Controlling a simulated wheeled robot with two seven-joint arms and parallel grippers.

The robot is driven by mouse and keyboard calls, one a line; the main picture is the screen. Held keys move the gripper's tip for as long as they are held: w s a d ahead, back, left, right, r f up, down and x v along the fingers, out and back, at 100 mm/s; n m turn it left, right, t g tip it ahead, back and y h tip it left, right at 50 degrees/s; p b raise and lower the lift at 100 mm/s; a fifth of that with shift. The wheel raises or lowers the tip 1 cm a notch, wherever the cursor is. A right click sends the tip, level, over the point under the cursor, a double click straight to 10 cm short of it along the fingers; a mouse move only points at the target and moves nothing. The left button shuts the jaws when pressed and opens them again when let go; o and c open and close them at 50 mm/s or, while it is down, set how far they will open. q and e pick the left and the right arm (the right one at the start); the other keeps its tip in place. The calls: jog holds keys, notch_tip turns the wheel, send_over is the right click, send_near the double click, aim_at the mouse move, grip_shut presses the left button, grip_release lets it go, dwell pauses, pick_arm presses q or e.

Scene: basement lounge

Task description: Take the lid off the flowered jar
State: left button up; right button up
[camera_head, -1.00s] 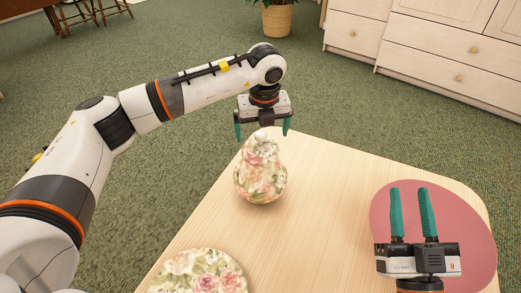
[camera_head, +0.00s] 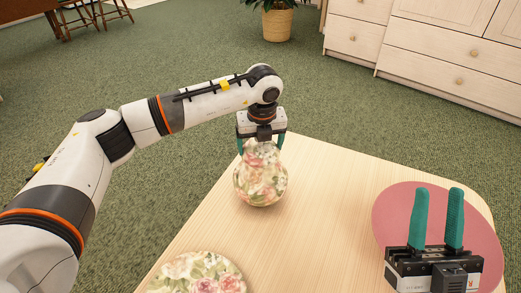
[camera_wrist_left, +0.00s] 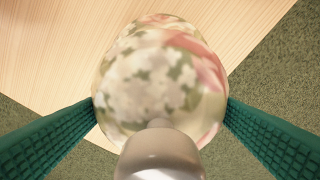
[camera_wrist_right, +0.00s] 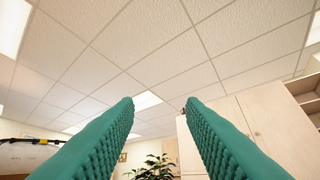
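The flowered jar (camera_head: 260,184) stands upright near the far left edge of the table, with its flowered lid (camera_head: 262,153) on top. My left gripper (camera_head: 260,148) points straight down over the lid, one finger on each side. In the left wrist view the lid (camera_wrist_left: 160,80) and its pale knob (camera_wrist_left: 160,155) lie between the two green fingers, which are spread; the fingertips are close to the lid's sides, and contact is hard to tell. My right gripper (camera_head: 436,218) is open and empty, fingers pointing up, above the right part of the table.
A flowered plate (camera_head: 200,274) lies at the table's near left. A pink round mat (camera_head: 395,205) lies on the right, under my right gripper. The middle of the wooden table (camera_head: 325,190) is clear. Drawers (camera_head: 440,60) and a potted plant (camera_head: 278,22) stand beyond.

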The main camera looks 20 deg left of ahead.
pick_arm(q)
jog(key=shift+c, duration=1.4)
jog(key=shift+r, duration=0.15)
